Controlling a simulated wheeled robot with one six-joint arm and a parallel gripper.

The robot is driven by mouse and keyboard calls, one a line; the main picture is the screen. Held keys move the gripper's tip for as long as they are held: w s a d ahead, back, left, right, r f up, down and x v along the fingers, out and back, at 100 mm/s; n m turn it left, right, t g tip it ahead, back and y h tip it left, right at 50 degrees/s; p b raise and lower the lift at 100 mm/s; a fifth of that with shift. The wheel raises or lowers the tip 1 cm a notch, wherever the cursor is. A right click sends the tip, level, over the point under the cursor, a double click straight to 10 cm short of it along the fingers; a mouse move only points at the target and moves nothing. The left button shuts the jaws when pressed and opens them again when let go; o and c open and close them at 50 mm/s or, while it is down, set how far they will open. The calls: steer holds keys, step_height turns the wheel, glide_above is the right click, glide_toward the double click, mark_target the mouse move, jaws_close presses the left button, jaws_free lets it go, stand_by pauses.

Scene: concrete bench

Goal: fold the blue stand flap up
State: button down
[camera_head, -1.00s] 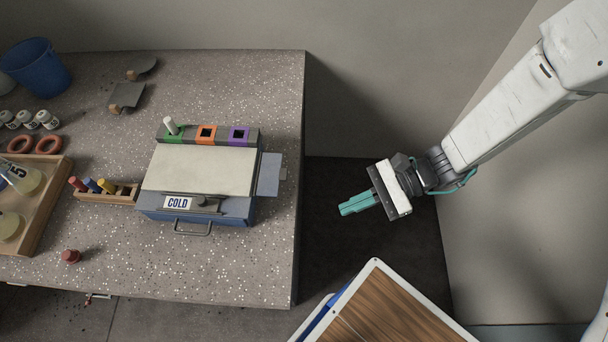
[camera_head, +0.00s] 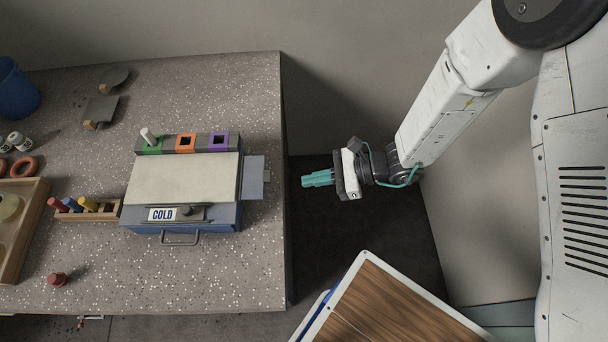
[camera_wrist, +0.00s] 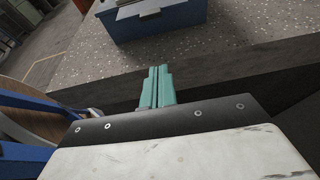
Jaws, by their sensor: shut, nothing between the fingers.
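The box has a blue body and a pale lid and stands on the bench. In the wrist view the flap (camera_wrist: 136,9) juts from the blue box side at the top edge, partly cut off. My gripper (camera_head: 306,180) is to the right of the flap, just past the bench's right edge, apart from it. Its teal fingers (camera_wrist: 157,74) are shut together with nothing between them and point toward the box.
The speckled bench (camera_head: 262,110) ends at a right edge between my gripper and the flap. A wood-topped surface (camera_head: 390,305) lies below my gripper. A holder with coloured pegs (camera_head: 88,208) and a red knob (camera_head: 57,279) are left of the box.

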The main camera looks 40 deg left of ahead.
mark_target(281, 190)
steer(key=x, duration=0.8)
steer(key=shift+s+a, duration=0.2)
step_height(281, 190, up, 3)
steer(key=shift+w+d+f, duration=0.1)
steer(key=shift+w+d, duration=0.05)
steer(key=shift+r, duration=0.55)
